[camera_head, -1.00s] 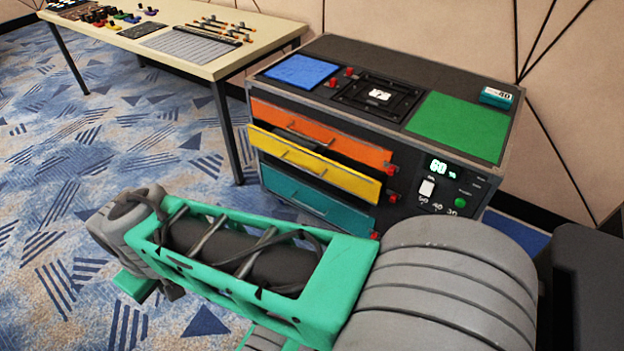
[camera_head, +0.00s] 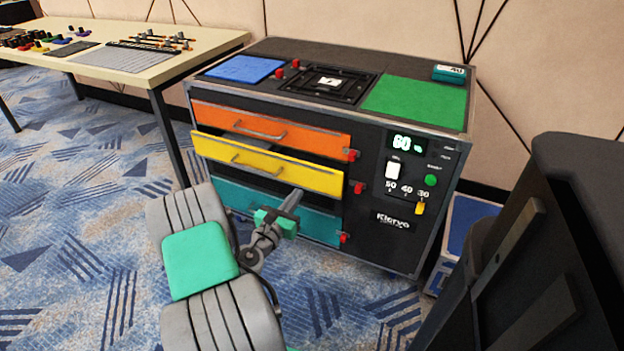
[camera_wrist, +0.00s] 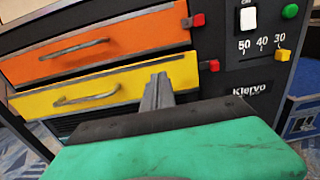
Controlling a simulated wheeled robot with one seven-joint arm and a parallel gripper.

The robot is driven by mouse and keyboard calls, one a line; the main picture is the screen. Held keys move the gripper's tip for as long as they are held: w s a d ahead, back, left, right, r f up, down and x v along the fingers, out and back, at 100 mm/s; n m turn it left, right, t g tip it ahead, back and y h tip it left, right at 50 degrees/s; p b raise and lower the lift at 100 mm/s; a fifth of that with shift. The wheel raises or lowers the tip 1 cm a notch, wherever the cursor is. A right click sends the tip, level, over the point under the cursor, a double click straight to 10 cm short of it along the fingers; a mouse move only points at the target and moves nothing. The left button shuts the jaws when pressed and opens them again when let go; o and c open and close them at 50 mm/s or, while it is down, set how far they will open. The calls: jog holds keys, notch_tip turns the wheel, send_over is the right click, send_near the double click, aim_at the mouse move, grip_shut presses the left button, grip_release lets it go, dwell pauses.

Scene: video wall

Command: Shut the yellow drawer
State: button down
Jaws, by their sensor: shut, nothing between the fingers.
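The yellow drawer (camera_head: 262,163) is the middle of three stacked drawers in a dark cabinet. It stands pulled out a little, with its front ahead of the cabinet face. It also shows in the wrist view (camera_wrist: 120,83), where its bar handle is at the left. My gripper (camera_head: 295,195) is shut and empty, with its fingers pointing at the cabinet. In the wrist view its fingertips (camera_wrist: 158,80) overlap the right part of the yellow front, hiding a bit of its lower edge. I cannot tell whether they touch it.
An orange drawer (camera_head: 270,127) is above and a teal drawer (camera_head: 320,224) below. Red blocks sit at the drawers' right ends. A control panel (camera_head: 408,187) is to the right. A table (camera_head: 190,66) stands at the left, a blue-topped box (camera_head: 470,225) at the right. Carpet in front is free.

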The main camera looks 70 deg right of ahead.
aim_at(316, 168)
jog(key=d+b, duration=0.1)
jog(key=d, duration=0.2)
jog(key=s+d, duration=0.1)
jog(key=d, duration=0.3)
jog(key=d+b, duration=0.1)
jog(key=d, duration=0.2)
jog(key=shift+s+d+f+b, duration=0.15)
jog(key=shift+s+b, duration=0.15)
jog(key=shift+s, duration=0.1)
jog(key=shift+d, duration=0.6)
